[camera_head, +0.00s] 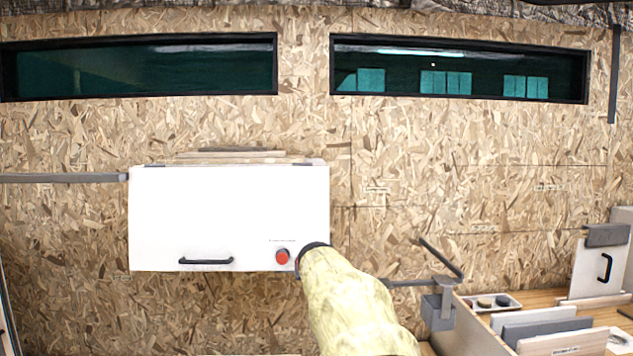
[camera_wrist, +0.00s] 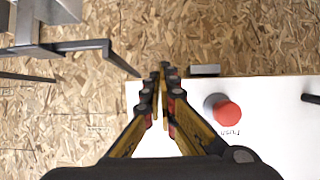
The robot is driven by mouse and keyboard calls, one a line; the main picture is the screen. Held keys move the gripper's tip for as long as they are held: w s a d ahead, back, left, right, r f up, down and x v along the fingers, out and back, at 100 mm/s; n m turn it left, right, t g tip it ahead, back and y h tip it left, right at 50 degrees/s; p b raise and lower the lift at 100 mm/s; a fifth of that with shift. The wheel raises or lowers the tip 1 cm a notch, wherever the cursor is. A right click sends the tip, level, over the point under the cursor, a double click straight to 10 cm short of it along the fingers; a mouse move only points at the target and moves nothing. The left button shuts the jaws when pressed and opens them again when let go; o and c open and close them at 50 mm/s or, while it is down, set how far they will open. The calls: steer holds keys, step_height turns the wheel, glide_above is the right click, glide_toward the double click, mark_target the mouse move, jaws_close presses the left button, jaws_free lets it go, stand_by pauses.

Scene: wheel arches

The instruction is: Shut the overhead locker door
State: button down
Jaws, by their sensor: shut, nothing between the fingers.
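The overhead locker (camera_head: 230,215) hangs on the chipboard wall, its white door face toward me. The door looks down and nearly flat to the wall; I cannot tell whether it is fully shut. A black handle (camera_head: 206,261) and a red button (camera_head: 282,257) sit along its lower edge. In the wrist view, my gripper (camera_wrist: 164,68) has its fingers together and empty. They lie over the white door (camera_wrist: 270,120) near its corner, left of the red button (camera_wrist: 226,112). I cannot tell whether they touch it. In the head view my sleeved arm hides the fingers.
A dark angled bracket (camera_head: 440,300) stands right of my arm, also in the wrist view (camera_wrist: 70,48). At lower right are a bench with panels (camera_head: 545,327), a small tray (camera_head: 490,302) and a cabinet with a black handle (camera_head: 605,268). Two dark windows (camera_head: 140,68) run above.

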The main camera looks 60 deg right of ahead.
steer(key=w+d+f+p, duration=0.1)
steer(key=w+d, duration=0.3)
steer(key=d, duration=0.1)
